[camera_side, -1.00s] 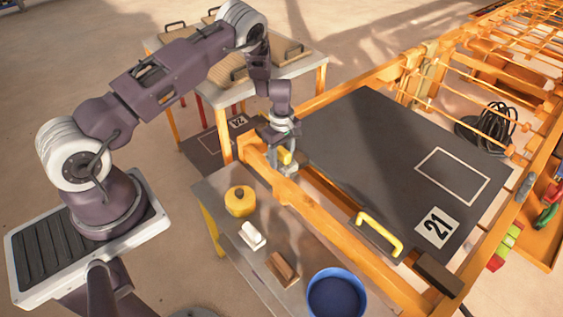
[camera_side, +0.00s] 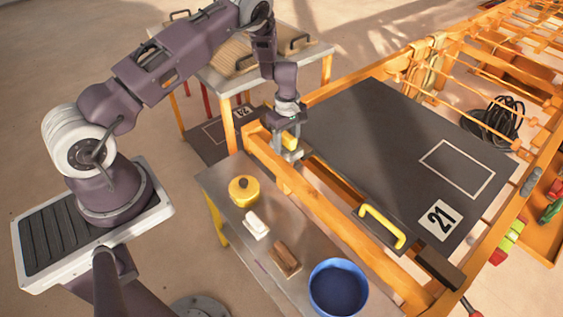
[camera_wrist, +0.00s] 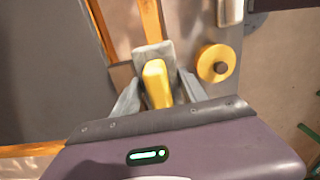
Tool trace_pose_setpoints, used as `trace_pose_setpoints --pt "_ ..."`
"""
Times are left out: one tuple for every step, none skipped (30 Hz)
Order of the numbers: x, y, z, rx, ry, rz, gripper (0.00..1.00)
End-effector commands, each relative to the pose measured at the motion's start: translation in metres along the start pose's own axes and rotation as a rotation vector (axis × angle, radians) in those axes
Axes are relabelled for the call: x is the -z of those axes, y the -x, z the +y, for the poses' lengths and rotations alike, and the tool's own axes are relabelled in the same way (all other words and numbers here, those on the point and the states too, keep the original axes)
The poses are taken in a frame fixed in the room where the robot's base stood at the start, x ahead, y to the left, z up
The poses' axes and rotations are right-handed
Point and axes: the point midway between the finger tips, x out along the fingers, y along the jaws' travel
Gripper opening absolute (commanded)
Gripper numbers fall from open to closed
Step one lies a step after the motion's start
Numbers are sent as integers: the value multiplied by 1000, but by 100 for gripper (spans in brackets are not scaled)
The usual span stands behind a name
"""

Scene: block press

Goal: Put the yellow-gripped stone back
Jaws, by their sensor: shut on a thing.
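The yellow-gripped stone is a grey block with a yellow grip (camera_wrist: 156,82); in the side view its grip (camera_side: 289,141) shows between my fingers. My gripper (camera_side: 291,152) is shut on the grip, by the orange beam (camera_side: 320,197) at the far end of the narrow metal table (camera_side: 222,177). In the wrist view my gripper (camera_wrist: 157,95) has a finger on each side of the grip, and the grey stone (camera_wrist: 153,52) shows beyond it. I cannot tell whether the stone touches anything below.
The metal table holds a yellow round pot (camera_side: 243,190), a white piece (camera_side: 257,225), a brown block (camera_side: 285,259) and a blue bucket (camera_side: 338,288). A dark board (camera_side: 385,140) marked 21, with a yellow handle (camera_side: 381,227) near its front edge, lies right of the beam.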

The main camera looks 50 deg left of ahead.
Motion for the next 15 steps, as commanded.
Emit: trace_pose_setpoints --pt "-8 -6 -5 4 -1 -5 0" --pt "-15 -11 -8 4 0 -7 0" --pt "-26 -19 -14 5 0 -9 0" --pt "-35 -26 -20 5 -1 -10 0" --pt "-44 -32 -26 4 -1 -12 0" --pt "-57 -39 -34 4 -2 -12 0" --pt "-67 -45 -41 5 -3 -12 0" --pt "-76 -50 -48 5 -4 -11 0" --pt "-88 -55 -57 5 -7 -10 0" --pt "-96 -59 -64 6 -9 -9 0" --pt "-102 -62 -70 6 -10 -7 0" --pt "-110 -64 -76 6 -12 -5 0" --pt "-114 -66 -80 6 -14 -3 0" --pt "-117 -68 -83 5 -15 -2 0" --pt "-120 -75 -86 6 -17 -2 0"
